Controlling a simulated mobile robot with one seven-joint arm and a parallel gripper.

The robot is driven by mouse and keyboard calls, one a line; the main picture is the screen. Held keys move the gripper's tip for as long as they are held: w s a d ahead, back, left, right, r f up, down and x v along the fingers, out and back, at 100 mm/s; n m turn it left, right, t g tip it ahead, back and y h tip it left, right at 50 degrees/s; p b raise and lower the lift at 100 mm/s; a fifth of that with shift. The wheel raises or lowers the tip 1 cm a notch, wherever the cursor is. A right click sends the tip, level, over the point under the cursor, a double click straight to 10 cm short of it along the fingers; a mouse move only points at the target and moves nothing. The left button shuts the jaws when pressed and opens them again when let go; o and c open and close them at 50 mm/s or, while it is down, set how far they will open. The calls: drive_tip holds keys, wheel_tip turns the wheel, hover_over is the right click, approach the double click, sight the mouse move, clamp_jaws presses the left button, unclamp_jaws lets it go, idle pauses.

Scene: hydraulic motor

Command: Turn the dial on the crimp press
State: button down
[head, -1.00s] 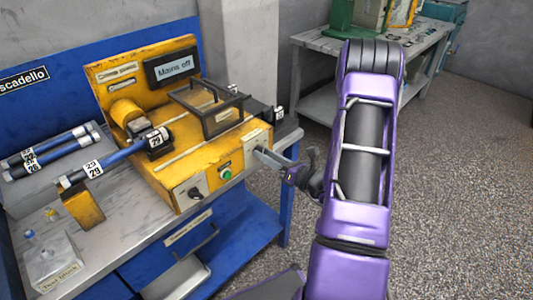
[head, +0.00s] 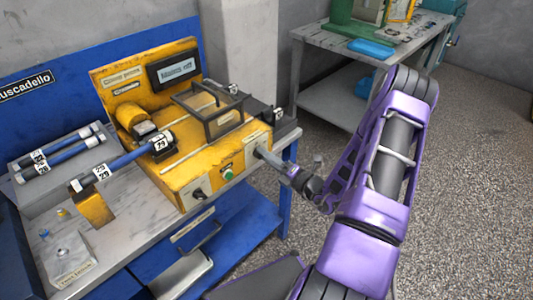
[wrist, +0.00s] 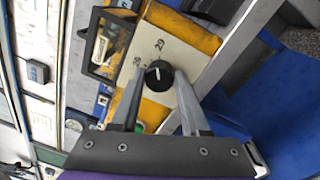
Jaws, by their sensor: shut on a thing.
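The yellow crimp press (head: 185,170) stands on the bench in the head view; its display reads "Mains off". The dial (wrist: 159,75) is a round black knob with a white mark, on a pale plate with numbers at the press's right front. It shows in the wrist view, between my two fingertips. My gripper (head: 262,153) reaches the plate from the right in the head view, shut on the dial. The fingers hide the dial there.
A second black knob (head: 198,194) and a green button (head: 228,174) are on the press front. A blue hose (head: 118,163) with a black end lies left. A grey table (head: 350,60) stands behind; the floor at right is free.

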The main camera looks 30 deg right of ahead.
drive_tip(key=shift+f+m, duration=0.1)
drive_tip(key=shift+m, duration=0.3)
drive_tip(key=shift+c, duration=2)
unclamp_jaws()
drive_tip(key=shift+s, duration=0.1)
drive_tip(key=r+v, duration=0.1)
drive_tip(key=v, duration=1.6)
drive_tip(key=shift+s+f, duration=0.2)
drive_tip(key=shift+f, duration=0.25)
